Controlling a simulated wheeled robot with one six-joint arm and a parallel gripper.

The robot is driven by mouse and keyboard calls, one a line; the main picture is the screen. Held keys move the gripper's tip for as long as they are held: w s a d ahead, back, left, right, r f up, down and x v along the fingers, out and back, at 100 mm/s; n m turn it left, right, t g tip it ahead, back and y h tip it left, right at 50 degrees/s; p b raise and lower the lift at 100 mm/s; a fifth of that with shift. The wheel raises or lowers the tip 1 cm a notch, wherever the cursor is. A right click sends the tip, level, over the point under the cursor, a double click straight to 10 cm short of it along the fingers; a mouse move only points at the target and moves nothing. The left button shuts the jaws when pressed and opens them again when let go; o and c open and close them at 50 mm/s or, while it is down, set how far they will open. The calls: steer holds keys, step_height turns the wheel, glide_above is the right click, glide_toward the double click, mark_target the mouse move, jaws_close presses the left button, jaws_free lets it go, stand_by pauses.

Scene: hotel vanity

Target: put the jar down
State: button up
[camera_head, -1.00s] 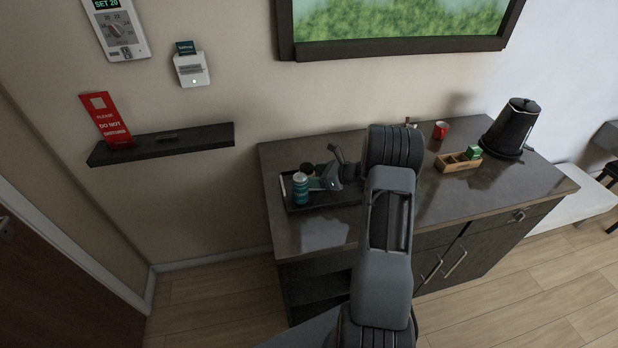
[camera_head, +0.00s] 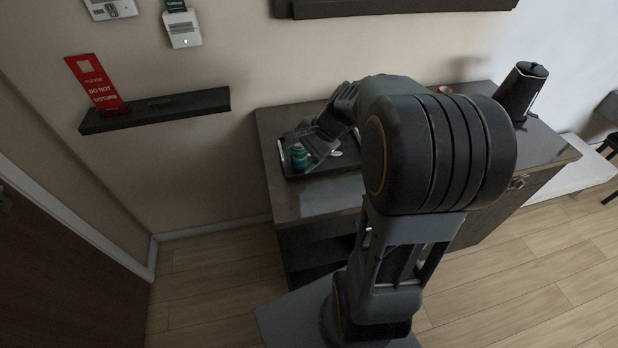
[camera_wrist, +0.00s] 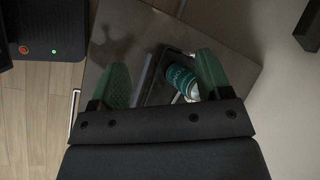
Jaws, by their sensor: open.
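The jar (camera_head: 300,156) is teal with a pale top and stands on the dark tray (camera_head: 289,169) at the left end of the cabinet top. My gripper (camera_head: 312,143) is beside and over the jar, its fingers partly blurred into the dark background. In the wrist view my gripper (camera_wrist: 161,75) is open, with two green-padded fingers spread wide. The jar's lower part is hidden in the wrist view.
A dark wall shelf (camera_head: 170,107) with a red door sign (camera_head: 95,85) is at the left. A black kettle (camera_head: 521,92) stands at the cabinet's far right. The cabinet's front left top (camera_head: 315,200) is bare.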

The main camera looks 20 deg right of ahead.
steer(key=s+a+r+n+h, duration=0.1)
steer(key=s+r+n+h, duration=0.1)
steer(key=s+n, duration=0.4)
steer(key=s+a+r+n+t+h, duration=0.1)
steer(key=s+a+r+n+h, duration=0.1)
steer(key=s+n+h, duration=0.2)
steer(key=shift+s+a+n+t, duration=0.3)
steer(key=shift+s+n, duration=0.65)
steer(key=shift+n, duration=0.55)
steer(key=shift+r, duration=0.1)
